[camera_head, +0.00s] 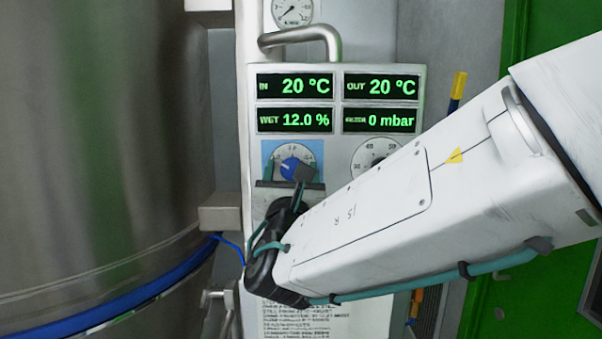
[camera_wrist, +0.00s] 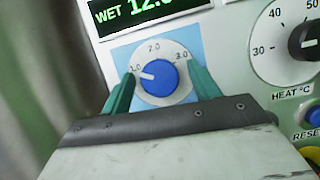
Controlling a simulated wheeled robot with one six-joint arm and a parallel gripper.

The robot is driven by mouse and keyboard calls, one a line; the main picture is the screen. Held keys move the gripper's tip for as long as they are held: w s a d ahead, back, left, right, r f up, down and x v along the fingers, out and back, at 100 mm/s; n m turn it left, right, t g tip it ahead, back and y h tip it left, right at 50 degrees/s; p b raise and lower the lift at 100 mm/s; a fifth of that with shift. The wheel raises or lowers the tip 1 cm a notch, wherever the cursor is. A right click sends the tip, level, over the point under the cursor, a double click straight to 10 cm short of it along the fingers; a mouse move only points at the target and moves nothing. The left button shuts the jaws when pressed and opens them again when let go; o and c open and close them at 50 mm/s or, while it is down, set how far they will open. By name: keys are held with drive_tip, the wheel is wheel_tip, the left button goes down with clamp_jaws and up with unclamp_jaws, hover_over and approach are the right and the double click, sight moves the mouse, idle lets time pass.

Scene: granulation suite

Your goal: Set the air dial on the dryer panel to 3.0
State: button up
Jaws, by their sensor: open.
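The air dial has a blue knob (camera_wrist: 158,78) on a white face with marks 1.0, 2.0 and 3.0, on a light blue square. Its white pointer line is turned left, close to the 1.0 mark. In the head view the knob (camera_head: 290,166) is partly covered by my wrist. My gripper (camera_wrist: 161,71) is open, with one teal finger on each side of the knob. Small gaps show between the fingers and the knob. The dryer panel (camera_head: 338,96) is pale with green displays.
A heat dial (camera_wrist: 302,42) with a black knob is to the right, with a blue reset button (camera_wrist: 314,116) below it. A metal handle (camera_head: 305,38) stands out above the panel. A large steel vessel (camera_head: 90,130) fills the left side.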

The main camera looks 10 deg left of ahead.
drive_tip(key=c, duration=1)
drive_tip(key=shift+o, duration=0.2)
